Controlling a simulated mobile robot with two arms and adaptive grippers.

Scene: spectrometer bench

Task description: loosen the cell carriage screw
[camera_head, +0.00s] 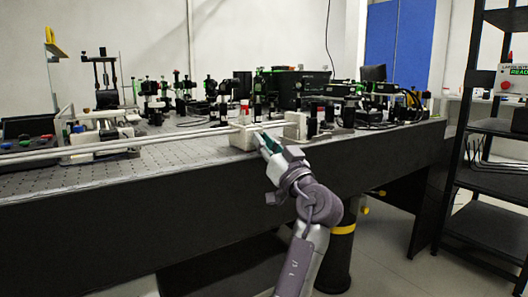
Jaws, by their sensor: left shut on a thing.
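The cell carriage appears to be the white block (242,139) at the right end of the long pale rails (150,140), near the bench's front edge. A small red-topped piece (245,103) stands just behind it. My left gripper (264,141) reaches up from below, with its fingertips at the carriage's right front side. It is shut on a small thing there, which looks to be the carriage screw. The fingers hide the screw, so its turn or depth cannot be seen. My right gripper is not in view.
The optical bench (110,180) has a dark front edge under my left arm. Several dark optical mounts stand behind the rails. A second white block (296,125) stands close to the right of the gripper. A black shelf rack (490,128) stands at the far right.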

